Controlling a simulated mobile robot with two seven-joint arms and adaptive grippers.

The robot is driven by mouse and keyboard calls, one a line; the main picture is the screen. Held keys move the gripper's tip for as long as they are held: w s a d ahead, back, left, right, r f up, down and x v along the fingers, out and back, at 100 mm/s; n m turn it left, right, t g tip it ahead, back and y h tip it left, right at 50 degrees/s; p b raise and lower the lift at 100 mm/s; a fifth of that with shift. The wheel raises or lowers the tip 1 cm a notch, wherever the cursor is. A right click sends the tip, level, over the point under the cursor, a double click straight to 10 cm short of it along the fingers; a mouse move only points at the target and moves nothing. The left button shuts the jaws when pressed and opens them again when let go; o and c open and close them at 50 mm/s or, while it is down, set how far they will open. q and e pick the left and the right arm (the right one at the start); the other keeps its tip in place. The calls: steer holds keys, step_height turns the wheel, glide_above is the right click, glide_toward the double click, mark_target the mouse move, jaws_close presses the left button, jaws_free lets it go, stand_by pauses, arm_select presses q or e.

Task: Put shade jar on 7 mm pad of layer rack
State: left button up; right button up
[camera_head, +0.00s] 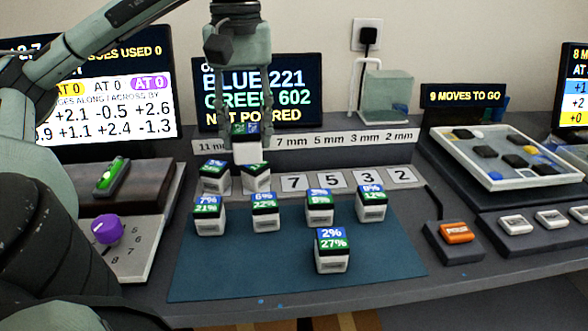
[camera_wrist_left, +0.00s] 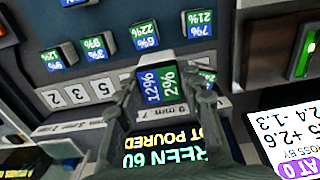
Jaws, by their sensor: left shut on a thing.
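My left gripper (camera_head: 246,140) is shut on a shade jar (camera_head: 247,152), a white jar with a green and blue top. It is held upright above the back of the layer rack (camera_head: 345,139), left of the 7 pad. In the left wrist view the held jar (camera_wrist_left: 162,88) reads 12% and 2%, between the fingertips (camera_wrist_left: 165,100). The 7 mm pad (camera_head: 294,182) is bare in the head view. Two jars, one on the left (camera_head: 214,180) and one beside it (camera_head: 256,178), stand on the pads left of it. My right gripper is not in view.
Bare pads 5 (camera_head: 335,179), 3 (camera_head: 368,177) and 2 (camera_head: 401,175) lie to the right. Several jars, including a 2%/27% one (camera_head: 332,262), stand on the blue mat (camera_head: 230,275). A screen (camera_head: 300,80) rises behind the rack. A tray (camera_head: 500,178) is at right.

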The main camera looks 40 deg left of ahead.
arm_select(q)
steer(key=shift+w+f+b, duration=0.7)
steer(key=shift+w+f, duration=0.1)
steer(key=shift+w, duration=0.15)
steer(key=w+f, duration=0.1)
steer(key=w, duration=0.2)
steer(key=w+f+b, duration=0.1)
steer(key=w+f, duration=0.1)
steer(key=w+f+b, duration=0.1)
steer(key=w, duration=0.2)
steer(key=shift+w+a+f, duration=0.2)
steer(key=shift+w+f, duration=0.3)
steer(key=shift+f, duration=0.05)
step_height(320, 180, down, 4)
steer(key=shift+r, duration=0.1)
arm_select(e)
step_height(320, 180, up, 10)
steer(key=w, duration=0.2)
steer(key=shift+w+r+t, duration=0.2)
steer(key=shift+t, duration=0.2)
arm_select(q)
steer(key=shift+f, duration=0.25)
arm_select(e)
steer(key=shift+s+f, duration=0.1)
